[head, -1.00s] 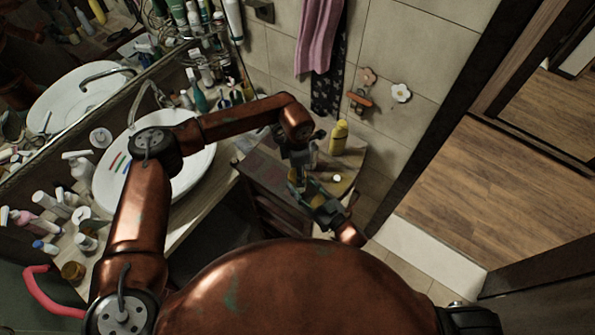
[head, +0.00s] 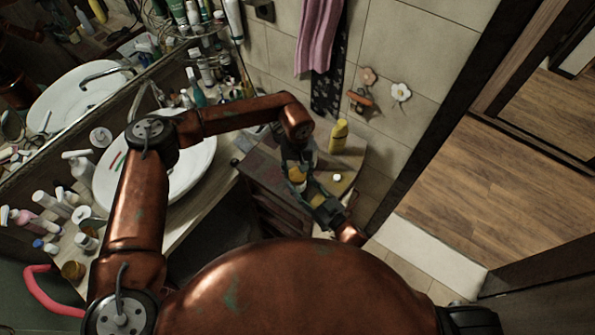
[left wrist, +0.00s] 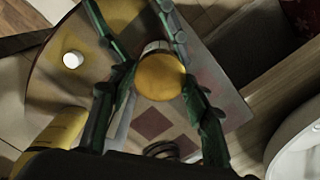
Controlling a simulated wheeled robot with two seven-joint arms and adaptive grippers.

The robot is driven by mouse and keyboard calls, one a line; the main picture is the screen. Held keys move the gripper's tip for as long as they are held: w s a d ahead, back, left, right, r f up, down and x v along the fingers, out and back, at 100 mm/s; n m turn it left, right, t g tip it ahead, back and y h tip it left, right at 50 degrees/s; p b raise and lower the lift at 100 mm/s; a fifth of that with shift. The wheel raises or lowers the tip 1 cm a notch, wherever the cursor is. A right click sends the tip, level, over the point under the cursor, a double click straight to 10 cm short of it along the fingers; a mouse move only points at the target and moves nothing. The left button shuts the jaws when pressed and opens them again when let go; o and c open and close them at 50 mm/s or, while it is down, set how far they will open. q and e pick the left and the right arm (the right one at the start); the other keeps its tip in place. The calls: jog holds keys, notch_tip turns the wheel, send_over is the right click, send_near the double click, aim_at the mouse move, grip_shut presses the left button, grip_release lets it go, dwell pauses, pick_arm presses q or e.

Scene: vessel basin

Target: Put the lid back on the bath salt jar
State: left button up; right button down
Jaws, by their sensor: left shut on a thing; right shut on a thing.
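My left gripper (head: 297,174) reaches down over the small cabinet. It is shut on a round yellow piece with a pale collar, which looks like the lid (left wrist: 160,77); it also shows in the head view (head: 296,174). My right gripper (head: 318,200) comes in from the lower right, shut on a yellowish thing that looks like the jar (left wrist: 122,12), mostly hidden by the fingers. The lid is close to the right gripper's fingers, and in the left wrist view it appears beside the jar. I cannot tell whether lid and jar touch.
The cabinet top (left wrist: 215,92) lies below both grippers. The sink (head: 190,165) and a crowded counter are to the left.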

pick_arm(q)
jog(key=m, duration=0.4)
jog(key=shift+w, duration=0.1)
jog(key=m, duration=0.3)
jog(key=shift+m, duration=0.3)
jog(key=o, duration=0.8)
jog(key=shift+c, duration=0.2)
jog(key=shift+r, duration=0.1)
jog(key=shift+r, duration=2.2)
jog(key=shift+c, duration=0.5)
